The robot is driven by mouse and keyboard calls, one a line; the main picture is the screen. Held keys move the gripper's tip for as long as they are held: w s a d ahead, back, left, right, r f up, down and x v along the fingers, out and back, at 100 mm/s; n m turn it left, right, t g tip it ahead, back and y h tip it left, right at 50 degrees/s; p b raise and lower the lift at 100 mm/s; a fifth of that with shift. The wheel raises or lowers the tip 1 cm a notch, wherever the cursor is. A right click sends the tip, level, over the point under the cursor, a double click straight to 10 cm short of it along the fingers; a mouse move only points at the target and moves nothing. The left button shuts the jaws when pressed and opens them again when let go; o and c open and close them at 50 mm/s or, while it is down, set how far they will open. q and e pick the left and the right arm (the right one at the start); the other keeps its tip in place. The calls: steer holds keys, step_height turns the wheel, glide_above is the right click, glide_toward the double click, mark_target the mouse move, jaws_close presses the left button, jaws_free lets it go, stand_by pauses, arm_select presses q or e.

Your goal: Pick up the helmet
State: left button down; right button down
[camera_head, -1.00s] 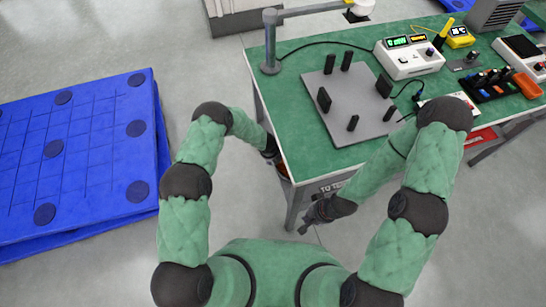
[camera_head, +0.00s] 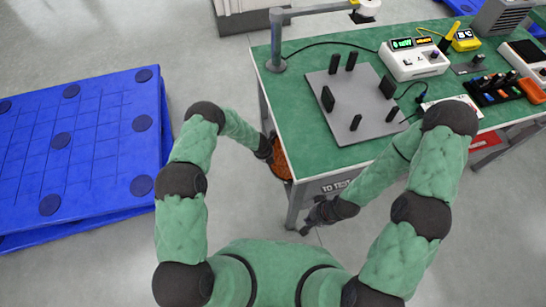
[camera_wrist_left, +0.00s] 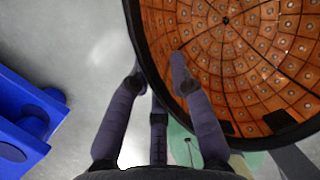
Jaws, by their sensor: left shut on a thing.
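The helmet (camera_wrist_left: 240,55) fills the upper right of the left wrist view, with its orange, dotted, grid-patterned inside facing the camera and a dark rim around it. In the head view a small orange part of the helmet (camera_head: 281,160) shows beside the table's left edge; the table hides the rest. My left gripper (camera_wrist_left: 155,75) is shut on the helmet's rim, with one dark finger inside the bowl and the others outside. It also shows small in the head view (camera_head: 269,150). My right gripper (camera_head: 308,222) hangs in front of the table, apart from the helmet; its finger opening is unclear.
A green-topped table (camera_head: 300,130) holds a grey plate (camera_head: 345,105) with black upright pegs, a white meter (camera_head: 415,62) and other devices. A blue pallet (camera_head: 80,140) lies at the left. Grey floor is free between pallet and table.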

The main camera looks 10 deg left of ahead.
arm_select(q)
steer(key=shift+s+a, duration=0.3)
steer(key=shift+a, duration=0.25)
steer(key=shift+s+a, duration=0.3)
steer(key=shift+a, duration=0.25)
steer(key=c, duration=1)
jaws_free()
steer(key=shift+c, duration=0.2)
steer(key=v, duration=1.2)
